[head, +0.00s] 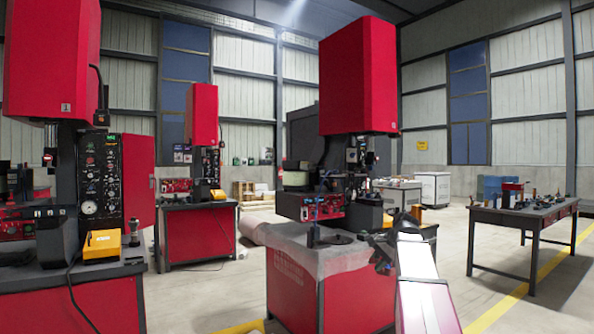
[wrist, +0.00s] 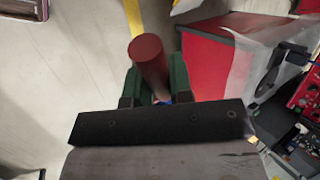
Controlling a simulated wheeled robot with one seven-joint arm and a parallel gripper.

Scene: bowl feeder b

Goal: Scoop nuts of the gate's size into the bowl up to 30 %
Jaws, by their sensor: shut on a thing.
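My gripper (wrist: 155,68) is shut on a dark red cylinder (wrist: 146,50) in the wrist view, with a green finger on each side. A small blue bit (wrist: 158,98) shows at the cylinder's lower end. I cannot tell whether the cylinder is a scoop's handle. In the head view my gripper (head: 382,256) is small and dark in front of the middle red machine. A pale round bowl-like part (head: 296,178) sits on that machine's left side, apart from my gripper. No nuts can be made out, and I cannot pick out the gate.
The middle red machine (head: 358,78) stands on a red cabinet (head: 312,290) with a grey sheet (head: 290,245) over its top. A second red machine (head: 50,60) stands at the left. A table (head: 530,222) with small items stands at the right. Floor between is free.

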